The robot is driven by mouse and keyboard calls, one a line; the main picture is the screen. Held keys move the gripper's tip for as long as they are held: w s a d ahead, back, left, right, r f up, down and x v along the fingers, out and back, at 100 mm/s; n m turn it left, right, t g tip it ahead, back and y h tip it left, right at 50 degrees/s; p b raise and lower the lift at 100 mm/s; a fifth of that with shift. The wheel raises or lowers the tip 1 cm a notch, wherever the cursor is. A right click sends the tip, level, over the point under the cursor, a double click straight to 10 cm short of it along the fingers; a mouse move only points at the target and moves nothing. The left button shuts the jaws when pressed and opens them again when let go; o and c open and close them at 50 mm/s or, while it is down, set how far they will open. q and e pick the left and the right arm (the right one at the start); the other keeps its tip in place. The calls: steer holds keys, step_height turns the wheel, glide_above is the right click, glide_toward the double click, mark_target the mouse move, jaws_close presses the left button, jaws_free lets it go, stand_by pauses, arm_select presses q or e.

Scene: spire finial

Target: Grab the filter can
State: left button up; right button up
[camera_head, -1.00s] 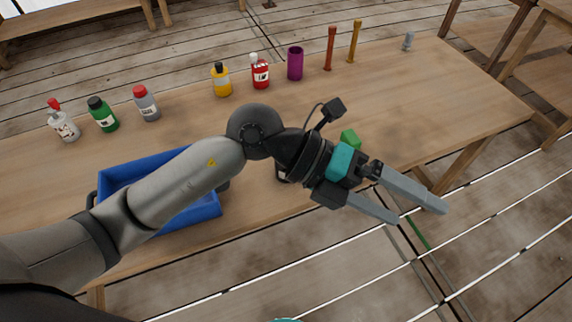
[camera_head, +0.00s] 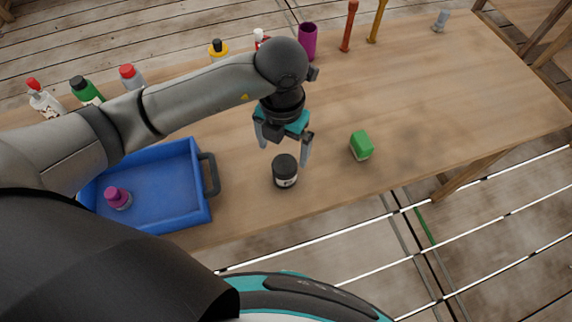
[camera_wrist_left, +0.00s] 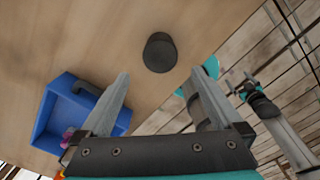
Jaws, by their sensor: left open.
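A short black can with a pale label, which I take as the filter can (camera_head: 285,172), stands upright on the wooden table near its front edge. In the left wrist view the can (camera_wrist_left: 160,53) shows its dark top, just beyond my fingertips. My left gripper (camera_head: 284,150) is open and points down, just behind and above the can, with nothing between its fingers. It also shows in the left wrist view (camera_wrist_left: 160,77). What looks like my right gripper (camera_wrist_left: 240,86) is small at the right of the left wrist view, away from the can; its jaws are unclear.
A blue tray (camera_head: 203,216) with a dark handle stands left of the can and holds a purple-topped item (camera_head: 118,198). A green block (camera_head: 361,146) lies to the right. Several bottles, a purple cup (camera_head: 308,42) and upright sticks line the back. The table's right part is mostly clear.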

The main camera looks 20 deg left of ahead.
mark_target(284, 165)
arm_select(q)
step_height(284, 165, down, 4)
steer(key=shift+s+r, duration=0.1)
steer(key=shift+f+b, duration=0.3)
steer(key=shift+f, duration=1.15)
steer(key=f, duration=0.3)
steer(key=shift+w+d+f+b, duration=0.1)
steer(key=shift+w+f+b, duration=0.2)
steer(key=shift+w+b, duration=0.05)
steer(key=shift+f, duration=0.4)
arm_select(e)
steer(key=shift+w+a+f, duration=0.1)
steer(key=shift+w+f, duration=0.4)
steer(key=shift+f, duration=0.25)
